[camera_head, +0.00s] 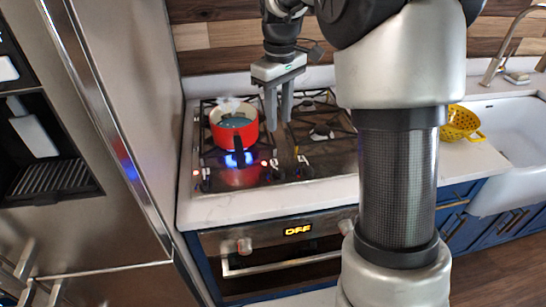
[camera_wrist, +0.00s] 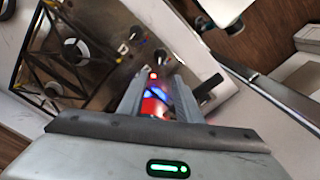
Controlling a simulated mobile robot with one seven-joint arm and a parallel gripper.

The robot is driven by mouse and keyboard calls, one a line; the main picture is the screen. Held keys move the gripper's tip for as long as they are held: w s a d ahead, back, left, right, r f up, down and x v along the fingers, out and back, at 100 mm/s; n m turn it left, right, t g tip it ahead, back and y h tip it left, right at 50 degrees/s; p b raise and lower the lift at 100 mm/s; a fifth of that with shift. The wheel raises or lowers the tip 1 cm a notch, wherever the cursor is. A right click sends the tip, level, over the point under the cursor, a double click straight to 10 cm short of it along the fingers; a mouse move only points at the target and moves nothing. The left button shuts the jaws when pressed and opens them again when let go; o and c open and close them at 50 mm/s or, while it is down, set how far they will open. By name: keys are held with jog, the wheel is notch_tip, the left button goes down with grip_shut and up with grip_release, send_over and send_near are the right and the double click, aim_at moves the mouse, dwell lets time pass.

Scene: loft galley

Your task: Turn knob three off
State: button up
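The gas cooktop (camera_head: 325,165) has a row of small dark knobs along its front edge. Among them are a left knob (camera_head: 205,186), a middle knob (camera_head: 276,174) and a right knob (camera_head: 303,170); I cannot read which is knob three. Red lights glow near the left and middle knobs. A blue flame (camera_head: 238,159) burns under the red pot (camera_head: 244,134). My gripper (camera_head: 279,122) hangs above the cooktop, right of the pot, open and empty. In the wrist view its fingers (camera_wrist: 157,100) stand apart, with the red pot (camera_wrist: 153,107) showing between them.
The pot's dark handle (camera_head: 239,152) points toward the front. The oven (camera_head: 285,255) below shows "OFF". A steel fridge (camera_head: 100,130) stands at left. A yellow colander (camera_head: 459,123) and white sink (camera_head: 515,130) are at right. Black grates (camera_head: 315,105) cover the burners.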

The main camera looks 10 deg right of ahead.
aim_at(278, 170)
notch_tip(278, 170, down, 17)
jog(key=shift+f+b, duration=0.1)
jog(key=shift+b, duration=0.4)
jog(key=shift+c, duration=0.2)
grip_shut()
